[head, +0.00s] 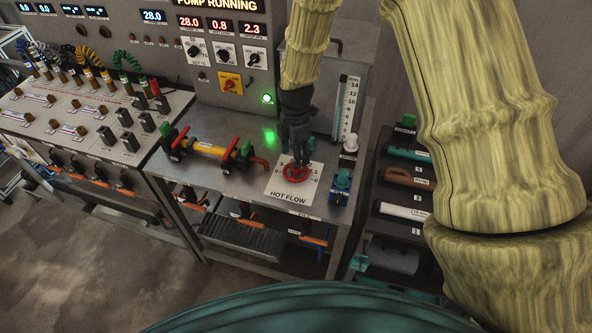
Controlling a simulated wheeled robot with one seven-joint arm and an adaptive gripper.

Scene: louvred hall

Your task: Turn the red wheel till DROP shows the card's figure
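The red wheel (303,181) sits on a white dial plate marked HOT FLOW (284,196) on the grey bench. My gripper (300,162) points down at the wheel from above. Its dark fingers cover part of the wheel, and I cannot tell whether they are closed on it. Three red readouts on the panel show 28.0 (190,22), 0.8 (220,25) and 2.3 (253,28). Their small labels are too blurred to read surely, so I cannot tell which is DROP. I cannot make out a card with a figure.
A yellow pipe with red and green fittings (208,148) lies left of the dial plate. A blue valve (341,184) and an upright scale (346,108) stand close on the right. A rack of coloured cylinders (405,210) is further right. A green lamp (267,99) glows under PUMP RUNNING.

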